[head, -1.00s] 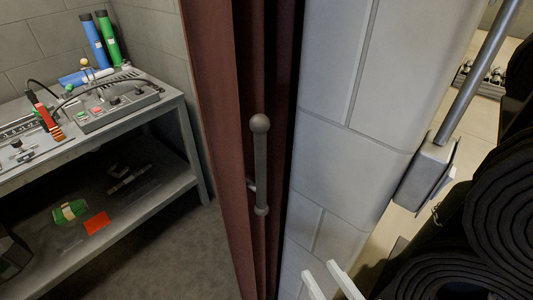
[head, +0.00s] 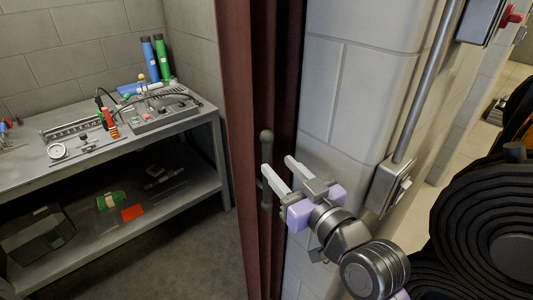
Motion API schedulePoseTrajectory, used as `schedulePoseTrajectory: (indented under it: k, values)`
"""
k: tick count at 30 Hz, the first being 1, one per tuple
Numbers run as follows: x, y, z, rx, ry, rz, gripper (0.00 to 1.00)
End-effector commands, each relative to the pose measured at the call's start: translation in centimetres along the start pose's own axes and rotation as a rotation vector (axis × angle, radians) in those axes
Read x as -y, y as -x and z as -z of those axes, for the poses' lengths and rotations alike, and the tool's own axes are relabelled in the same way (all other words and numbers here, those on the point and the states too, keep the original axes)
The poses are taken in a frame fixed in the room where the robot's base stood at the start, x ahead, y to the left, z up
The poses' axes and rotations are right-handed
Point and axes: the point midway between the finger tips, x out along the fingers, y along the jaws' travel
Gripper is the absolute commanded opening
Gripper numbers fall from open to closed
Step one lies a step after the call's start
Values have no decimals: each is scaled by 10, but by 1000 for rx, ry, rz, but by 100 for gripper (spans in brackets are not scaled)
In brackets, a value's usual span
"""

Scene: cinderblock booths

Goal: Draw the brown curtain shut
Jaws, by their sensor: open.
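The brown curtain (head: 235,130) hangs in narrow, bunched folds against the end of the block wall, at the middle of the head view. A dark upright handle (head: 266,150) with a ball-shaped top is fixed to its edge. My gripper (head: 277,170) is open, with its two pale fingers pointing up and left toward the handle. One fingertip overlaps the handle in the picture; I cannot tell whether they touch. The handle's lower part shows below the fingers.
The booth opening left of the curtain is clear, with bare floor (head: 190,260). A grey workbench (head: 205,165) with tools stands inside. The cinderblock wall (head: 350,80) is close on the right, with a metal conduit and box (head: 388,185). Black coiled rolls (head: 470,220) stand at lower right.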

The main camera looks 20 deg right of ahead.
Motion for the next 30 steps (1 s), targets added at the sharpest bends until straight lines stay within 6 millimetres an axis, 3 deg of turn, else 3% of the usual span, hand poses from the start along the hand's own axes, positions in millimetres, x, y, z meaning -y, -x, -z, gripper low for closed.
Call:
schedulePoseTrajectory:
  k: [12, 23, 24, 30]
  values:
    - [1, -58, 1, 0, 0, 1, 41]
    - [1, -65, 0, 0, -1, 0, 41]
    - [1, -65, 0, 0, 0, 0, 39]
    - [1, -64, 0, 0, -1, 0, 0]
